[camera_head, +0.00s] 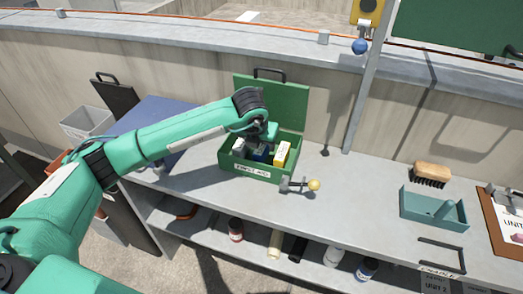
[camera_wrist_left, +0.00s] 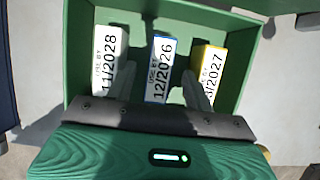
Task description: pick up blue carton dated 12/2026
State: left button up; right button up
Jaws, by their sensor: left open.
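The blue carton (camera_wrist_left: 160,67) stands in the wrist view between two others, its white label reading "USE BY 12/2026". A white-labelled carton (camera_wrist_left: 108,62) marked 11/2028 is left of it, and a yellow carton (camera_wrist_left: 208,68) with a partly covered date ending in 2027 is right. All are inside the green first aid box (camera_head: 254,173), whose lid is up. My left gripper (camera_head: 265,140) is open over the box. In the wrist view its fingers (camera_wrist_left: 162,88) lie on either side of the blue carton; contact cannot be told. My right gripper is not in view.
The box's raised lid (camera_head: 288,101) stands behind my gripper. A brush (camera_head: 431,173), a teal tray (camera_head: 432,208) and a clipboard (camera_head: 497,212) occupy the counter's right. Bare counter (camera_head: 360,190) lies between.

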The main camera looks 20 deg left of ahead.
pick_arm(q)
jog(key=shift+x, duration=1.3)
jog(key=c, duration=1)
jog(key=shift+c, duration=0.2)
